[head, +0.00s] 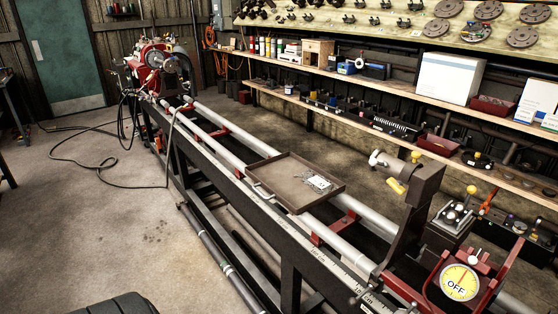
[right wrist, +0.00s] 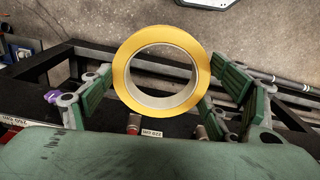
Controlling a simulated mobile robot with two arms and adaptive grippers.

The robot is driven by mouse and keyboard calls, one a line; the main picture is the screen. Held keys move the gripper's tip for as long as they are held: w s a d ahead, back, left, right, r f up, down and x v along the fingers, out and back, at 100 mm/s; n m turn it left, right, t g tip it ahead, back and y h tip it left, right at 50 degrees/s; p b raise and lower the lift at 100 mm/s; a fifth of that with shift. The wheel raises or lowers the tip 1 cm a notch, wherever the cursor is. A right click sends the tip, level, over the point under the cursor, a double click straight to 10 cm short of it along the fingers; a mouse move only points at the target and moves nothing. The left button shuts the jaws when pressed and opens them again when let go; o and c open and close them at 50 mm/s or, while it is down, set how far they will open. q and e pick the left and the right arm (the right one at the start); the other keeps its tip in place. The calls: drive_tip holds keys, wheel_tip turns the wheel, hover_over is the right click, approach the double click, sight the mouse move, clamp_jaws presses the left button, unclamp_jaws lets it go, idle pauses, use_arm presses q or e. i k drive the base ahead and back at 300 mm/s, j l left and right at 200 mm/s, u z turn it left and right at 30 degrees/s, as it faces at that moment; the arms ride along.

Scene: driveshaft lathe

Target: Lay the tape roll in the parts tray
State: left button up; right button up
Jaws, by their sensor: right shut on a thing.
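The tape roll (right wrist: 122,75) is a yellow ring with a pale inner core in the right wrist view. My right gripper (right wrist: 160,85) has green-padded fingers on both sides of the roll and is shut on it. The lathe's black frame shows behind and below the roll. The parts tray (head: 278,178) is a shallow brown tray lying across the lathe's rails in the head view. A small clear packet (head: 319,183) lies in its right part; the left part is bare. The head view shows neither gripper nor the tape roll.
Two long silver rails (head: 225,145) run along the lathe bed. Crowded shelves (head: 400,100) line the back wall. The concrete floor (head: 110,190) at left is mostly open.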

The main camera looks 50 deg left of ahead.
sight(284, 185)
drive_tip(key=j, duration=0.55)
drive_tip(key=i+j+u, duration=0.1)
drive_tip(key=j, duration=1)
drive_tip(key=i+j+u, duration=0.1)
drive_tip(key=j, duration=0.45)
drive_tip(key=i+j, duration=0.15)
drive_tip(key=j, duration=0.4)
drive_tip(key=k+j+u, duration=0.05)
